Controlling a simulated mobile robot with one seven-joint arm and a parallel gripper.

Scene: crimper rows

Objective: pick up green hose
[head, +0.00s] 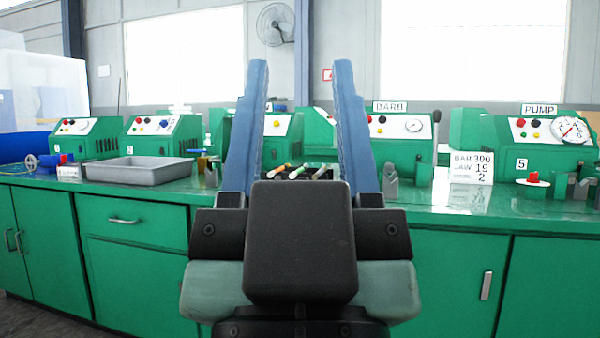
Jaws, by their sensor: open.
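My gripper (299,68) is open, its two blue fingers upright and wide apart in the middle of the head view. Nothing is held between them. Beyond the fingers, in the gap, several short hose-like pieces (298,171) with pale, orange and dark ends lie in or on something dark on the green bench (450,212). My gripper's dark body hides the lower part of this spot. The fingers are nearer to me than the pieces and apart from them.
A grey tray (138,173) stands on the bench at left. Green machines with gauges (400,135) line the back. A white sign (471,167) and a red button (533,178) stand at right. Cabinets (125,260) close off the bench front. Bare bench top shows right of centre.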

